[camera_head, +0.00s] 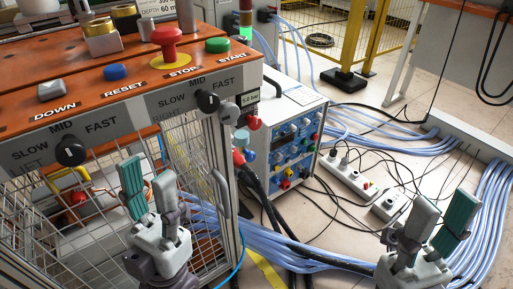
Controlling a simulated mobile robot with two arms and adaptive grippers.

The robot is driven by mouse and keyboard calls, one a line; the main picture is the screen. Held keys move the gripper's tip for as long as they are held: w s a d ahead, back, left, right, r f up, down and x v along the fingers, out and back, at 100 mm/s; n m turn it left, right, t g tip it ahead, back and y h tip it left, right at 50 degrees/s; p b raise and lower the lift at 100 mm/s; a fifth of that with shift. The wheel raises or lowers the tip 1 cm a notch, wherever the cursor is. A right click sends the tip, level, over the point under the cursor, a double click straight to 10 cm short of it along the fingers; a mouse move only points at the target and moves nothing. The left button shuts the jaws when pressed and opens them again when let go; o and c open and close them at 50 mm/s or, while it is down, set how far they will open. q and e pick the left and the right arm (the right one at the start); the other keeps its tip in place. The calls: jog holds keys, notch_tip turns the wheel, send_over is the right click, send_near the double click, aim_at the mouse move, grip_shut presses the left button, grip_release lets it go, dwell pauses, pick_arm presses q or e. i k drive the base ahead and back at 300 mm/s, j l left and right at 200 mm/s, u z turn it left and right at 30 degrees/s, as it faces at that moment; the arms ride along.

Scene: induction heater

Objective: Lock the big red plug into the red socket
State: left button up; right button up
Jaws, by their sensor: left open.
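Red parts show at the left edge of the blue-fronted control box: one (254,122) at its upper corner and another (238,157) lower down, near thick black cables. I cannot tell which is the big red plug and which the red socket. Small red fittings also show on the box front (286,185). My left gripper (147,174) is open and empty, in front of the wire cage, left of and below these red parts.
An orange machine top (130,92) with labelled buttons, a red stop button (168,42) and knobs stands at left above a wire cage (60,240). A white power strip (350,178), black cables and blue hoses (320,258) lie on the floor. A yellow fence (352,35) stands behind.

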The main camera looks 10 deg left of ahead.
aim_at(238, 159)
jog(key=i+l+u, duration=0.1)
jog(key=l, duration=0.35)
jog(key=i+l+u, duration=0.1)
jog(key=l, duration=0.35)
jog(key=i+l+u, duration=0.1)
jog(key=l, duration=0.4)
jog(key=i+l+u, duration=0.1)
jog(key=l, duration=0.35)
jog(key=i, duration=0.1)
